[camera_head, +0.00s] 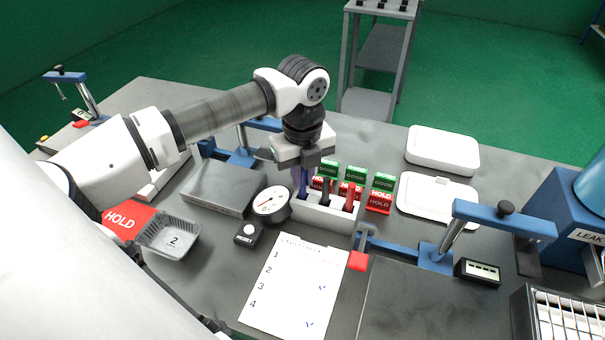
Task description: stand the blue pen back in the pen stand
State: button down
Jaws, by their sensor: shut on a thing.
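The blue pen (303,184) is upright at the left end of the white pen stand (322,220). My gripper (304,166) points down above the stand and is shut on the pen's upper part. The pen's lower end meets the top of the stand; I cannot tell how deep it sits in its hole.
Red HOLD and green GOOD blocks (383,182) stand just behind the stand. A round dial gauge (270,202) is close on its left. A paper checklist (292,285) lies in front. A blue clamp (437,258) is at right, a foil tray (168,237) at left.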

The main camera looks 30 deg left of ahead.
jog(key=shift+f+b, duration=0.55)
jog(key=shift+b, duration=0.2)
dwell(0.4)
jog(key=c, duration=1.3)
grip_release()
jog(key=shift+c, duration=0.2)
jog(key=shift+r, duration=0.15)
jog(key=shift+r+p, duration=1.5)
jog(key=shift+r, duration=1.45)
jog(key=shift+f, duration=0.1)
